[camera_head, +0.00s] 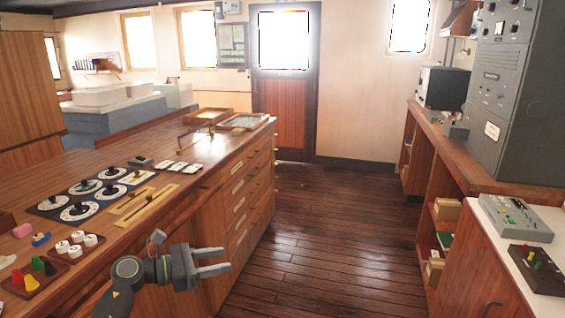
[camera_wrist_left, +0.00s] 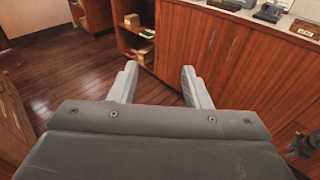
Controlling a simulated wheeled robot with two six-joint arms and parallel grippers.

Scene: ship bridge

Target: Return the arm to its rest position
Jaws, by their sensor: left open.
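My left gripper (camera_head: 213,262) is in the lower middle of the head view, in front of the long wooden counter (camera_head: 150,230) on the left. Its two fingers point right and stand apart with nothing between them. In the left wrist view the same gripper (camera_wrist_left: 158,85) shows its two fingers apart and empty, with the wooden floor and the right-hand cabinets beyond.
The counter holds several round dials (camera_head: 77,212), a tray of coloured pieces (camera_head: 35,275) and white knobs (camera_head: 77,245). A cabinet with a grey control box (camera_head: 515,217) stands at right. The wooden floor (camera_head: 320,240) between is clear, up to a door (camera_head: 284,110).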

